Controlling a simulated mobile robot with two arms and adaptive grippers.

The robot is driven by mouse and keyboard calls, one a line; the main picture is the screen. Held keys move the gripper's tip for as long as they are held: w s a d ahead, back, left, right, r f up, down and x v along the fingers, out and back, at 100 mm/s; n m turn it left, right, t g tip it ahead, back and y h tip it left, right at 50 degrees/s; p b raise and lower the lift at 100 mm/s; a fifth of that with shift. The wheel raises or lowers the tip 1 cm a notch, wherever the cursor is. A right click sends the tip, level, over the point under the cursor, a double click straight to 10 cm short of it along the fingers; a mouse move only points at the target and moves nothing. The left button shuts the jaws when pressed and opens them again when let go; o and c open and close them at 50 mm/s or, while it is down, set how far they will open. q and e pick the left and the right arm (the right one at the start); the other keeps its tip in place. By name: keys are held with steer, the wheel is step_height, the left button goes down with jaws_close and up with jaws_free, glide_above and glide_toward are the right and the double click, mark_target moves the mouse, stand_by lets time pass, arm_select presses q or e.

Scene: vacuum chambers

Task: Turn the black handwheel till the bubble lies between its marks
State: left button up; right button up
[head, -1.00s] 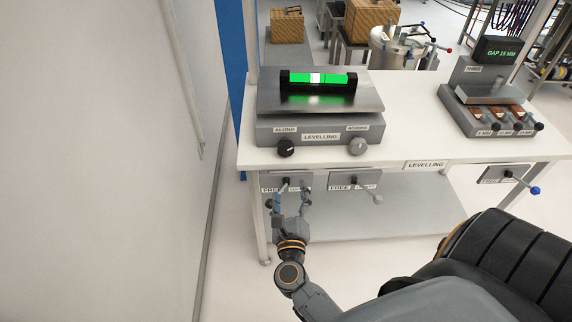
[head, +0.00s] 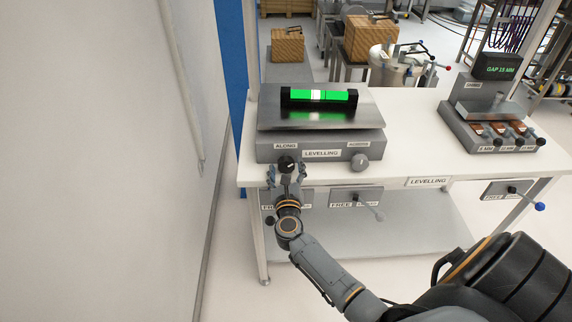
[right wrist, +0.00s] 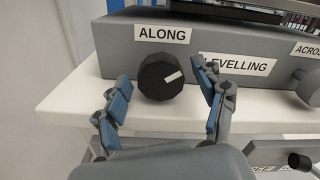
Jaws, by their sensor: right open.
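The black handwheel (head: 286,163) sits on the front of the grey levelling unit (head: 375,148), under the ALONG label. In the right wrist view the black handwheel (right wrist: 160,76) shows a white pointer line aimed up and to the right. My right gripper (head: 287,174) is open, its fingertips (right wrist: 161,78) on either side of the handwheel, seemingly apart from it. The level vial (head: 338,96) glows green on the metal plate, with a whitish bubble (head: 317,95) left of the vial's middle. Its marks are too small to tell clearly. My left gripper is out of view.
A grey knob (head: 360,162) sits to the right under the ACROSS label. Lever panels marked FREE (head: 352,197) hang below the white table edge. A shims unit (head: 490,130) stands at the right. A pale wall (head: 190,110) rises at the left.

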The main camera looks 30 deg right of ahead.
steer(key=shift+w+d, duration=0.3)
steer(key=shift+w, duration=0.15)
steer(key=c, duration=1.2)
steer(key=shift+o, duration=0.2)
steer(key=n+p, duration=0.1)
steer(key=n, duration=0.1)
steer(key=shift+r+n+p, duration=0.2)
steer(key=shift+n+p, duration=0.1)
steer(key=shift+p, duration=0.05)
steer(key=shift+f+n, duration=0.15)
steer(key=shift+n, duration=0.75)
